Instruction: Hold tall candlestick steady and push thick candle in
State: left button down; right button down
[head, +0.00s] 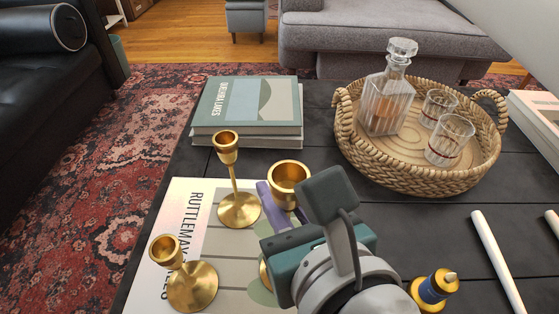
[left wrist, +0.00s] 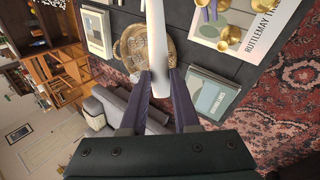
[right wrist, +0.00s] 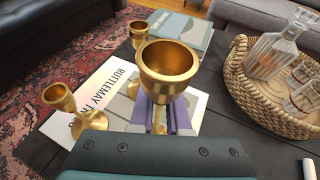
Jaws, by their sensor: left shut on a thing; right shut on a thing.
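The tall brass candlestick has a wide, empty cup (head: 289,174) that stands open upward in the head view. The cup also fills the middle of the right wrist view (right wrist: 168,72). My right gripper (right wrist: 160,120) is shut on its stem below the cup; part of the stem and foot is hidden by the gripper. In the left wrist view my left gripper (left wrist: 160,88) is shut on the thick white candle (left wrist: 157,40), which extends away from the fingers past the top edge. The candle is apart from the cup. My left gripper is outside the head view.
Two smaller brass candlesticks (head: 238,208) (head: 193,286) stand on a flat book (head: 178,215). Stacked books (head: 247,105) and a wicker tray (head: 420,178) with decanter and glasses stand behind. A white candle (head: 497,260) and a blue-and-brass item (head: 435,287) are at right.

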dwell(0.6)
pick_arm(q)
jog(key=s+d+f+n+g+h, duration=0.4)
jog(key=s+d+f+n+h, duration=0.4)
jog(key=s+d+n+h, duration=0.15)
jog(key=a+f+n+t+h, duration=0.3)
jog(key=a+f+n+t, duration=0.3)
jog(key=f+n+t, duration=0.5)
jog(key=shift+w+a+f+t, duration=0.2)
jog(key=shift+f+t, duration=0.9)
jog(key=shift+f, duration=0.15)
jog(key=shift+f, duration=0.95)
